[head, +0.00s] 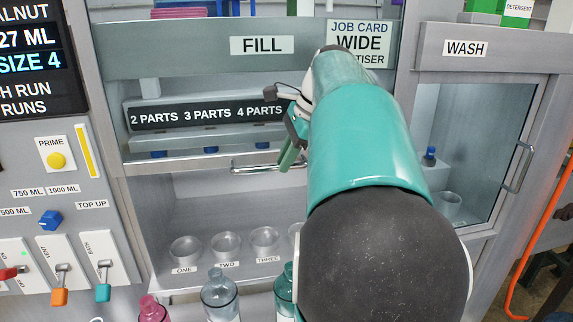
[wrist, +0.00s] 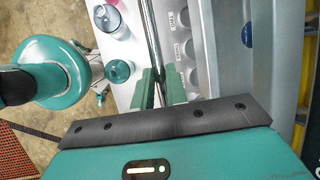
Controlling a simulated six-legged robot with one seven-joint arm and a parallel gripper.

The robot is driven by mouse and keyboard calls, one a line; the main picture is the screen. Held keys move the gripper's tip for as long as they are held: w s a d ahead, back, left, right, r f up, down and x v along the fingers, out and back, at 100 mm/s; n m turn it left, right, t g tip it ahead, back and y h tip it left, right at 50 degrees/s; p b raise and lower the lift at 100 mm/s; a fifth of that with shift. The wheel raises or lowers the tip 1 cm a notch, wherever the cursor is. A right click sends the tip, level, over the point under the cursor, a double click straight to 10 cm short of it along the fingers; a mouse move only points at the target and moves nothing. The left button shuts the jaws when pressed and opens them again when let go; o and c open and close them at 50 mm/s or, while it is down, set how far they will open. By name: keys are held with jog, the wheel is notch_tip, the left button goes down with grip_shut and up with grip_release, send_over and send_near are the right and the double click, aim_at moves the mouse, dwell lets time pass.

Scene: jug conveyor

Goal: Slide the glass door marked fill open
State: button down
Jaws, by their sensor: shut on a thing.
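The FILL sign (head: 262,45) is on the grey header above the fill bay. The fill door's lower rail (head: 200,161) lies across the bay at mid-height, with a horizontal metal handle (head: 262,169) on it. Below the rail the bay looks uncovered. My gripper (head: 290,155) is at the handle's right end, partly hidden by my arm. In the wrist view my gripper (wrist: 159,88) has its green fingers on both sides of the metal handle bar (wrist: 153,45), shut on it.
Cup holders (head: 226,244) labelled ONE, TWO and THREE line the bay floor. Bottles (head: 220,295) stand in front. The wash door (head: 480,150) with its handle is at the right. A control panel (head: 40,170) with switches is at the left.

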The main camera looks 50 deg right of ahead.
jog(key=c, duration=1.4)
grip_release()
jog(key=shift+r, duration=0.1)
jog(key=v, duration=1.3)
jog(key=shift+r, duration=0.3)
jog(key=shift+s, duration=0.15)
